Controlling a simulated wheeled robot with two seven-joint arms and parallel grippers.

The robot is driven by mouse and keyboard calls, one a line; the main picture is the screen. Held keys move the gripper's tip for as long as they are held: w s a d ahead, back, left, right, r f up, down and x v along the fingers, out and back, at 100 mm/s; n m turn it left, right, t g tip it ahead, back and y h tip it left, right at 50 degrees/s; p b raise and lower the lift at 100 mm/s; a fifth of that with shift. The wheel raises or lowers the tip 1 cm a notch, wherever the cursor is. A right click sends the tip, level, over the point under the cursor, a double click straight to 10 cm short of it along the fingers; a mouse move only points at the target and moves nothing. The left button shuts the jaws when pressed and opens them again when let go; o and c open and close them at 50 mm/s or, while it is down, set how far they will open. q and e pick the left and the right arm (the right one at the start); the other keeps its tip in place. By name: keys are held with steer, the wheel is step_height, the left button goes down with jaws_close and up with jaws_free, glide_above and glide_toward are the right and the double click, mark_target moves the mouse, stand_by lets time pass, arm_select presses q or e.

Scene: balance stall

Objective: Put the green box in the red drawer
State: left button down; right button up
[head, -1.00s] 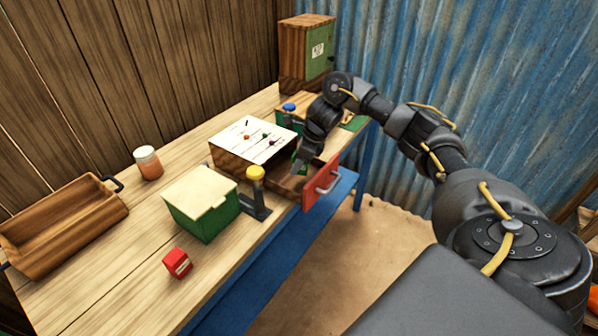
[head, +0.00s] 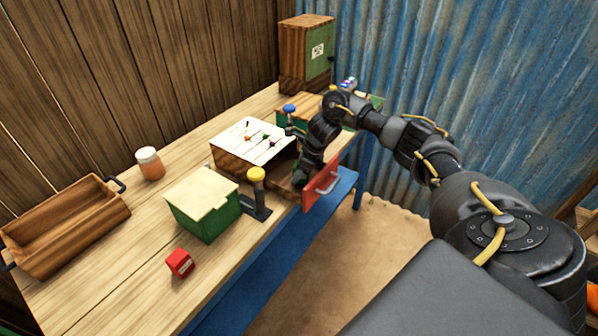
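The red drawer (head: 322,184) is pulled out from the wooden cabinet with the white top (head: 252,140). Its red front has a pale handle. My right gripper (head: 301,180) points down into the open drawer, just behind the red front. Its fingertips are dark and partly hidden, so I cannot tell whether they are open or shut. A small green patch showed at the fingers earlier; I cannot make out clearly now whether a green box is there. A larger green box with a cream lid (head: 205,207) stands on the table left of the drawer. My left gripper is out of view.
A yellow-topped lever (head: 257,178) and a blue-topped one (head: 289,112) flank the cabinet. A small red box (head: 180,262), a jar (head: 149,164) and a wooden tray (head: 117,211) are on the left. A tall wooden cabinet (head: 296,55) stands behind.

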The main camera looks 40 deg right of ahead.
steer(key=o, duration=0.4)
steer(key=shift+r+p, duration=0.3)
steer(key=shift+s+d+r+b, duration=0.15)
steer(key=shift+r+b, duration=0.1)
steer(key=shift+b, duration=0.15)
steer(key=v, duration=1.1)
